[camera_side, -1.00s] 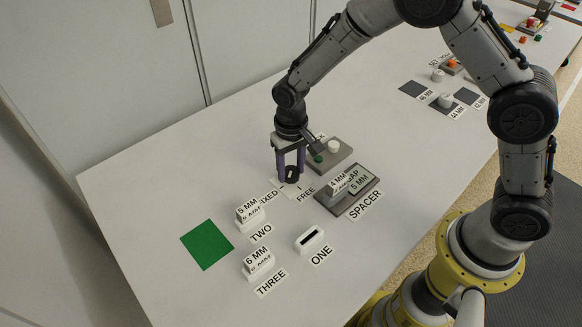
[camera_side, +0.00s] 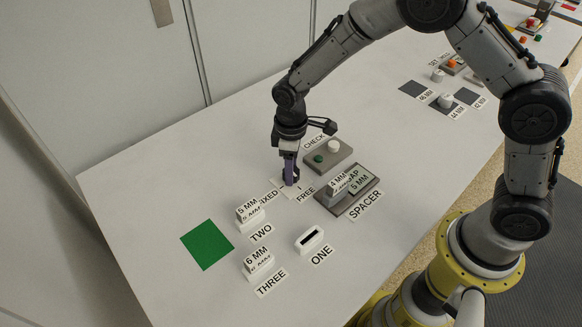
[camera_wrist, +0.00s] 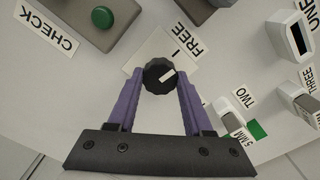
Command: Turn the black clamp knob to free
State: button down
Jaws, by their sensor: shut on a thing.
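The black clamp knob (camera_wrist: 152,72) sits between my gripper's purple fingers (camera_wrist: 161,80) in the wrist view, and the fingers are closed on its sides. A short white pointer line shows on the knob's top, slanting towards the right. The FREE label (camera_wrist: 190,40) and a dark tick beside it lie just above and right of the knob, and the pointer is not clearly in line with that tick. In the side view my gripper (camera_side: 290,181) is down at the white plate between FIXED (camera_side: 268,197) and FREE (camera_side: 305,195), and its fingers mostly hide the knob.
The CHECK box (camera_side: 343,158) with green and white buttons stands close behind right. The grey SPACER tray (camera_side: 364,196) is close on the right. Holders TWO (camera_side: 250,224), THREE (camera_side: 258,270) and ONE (camera_side: 309,240) stand in front. A green square (camera_side: 207,244) lies front left.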

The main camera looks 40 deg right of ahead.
jog(key=shift+n, duration=0.5)
jog(key=shift+r, duration=0.1)
jog(key=shift+c, duration=1.5)
grip_release()
notch_tip(320, 180, up, 14)
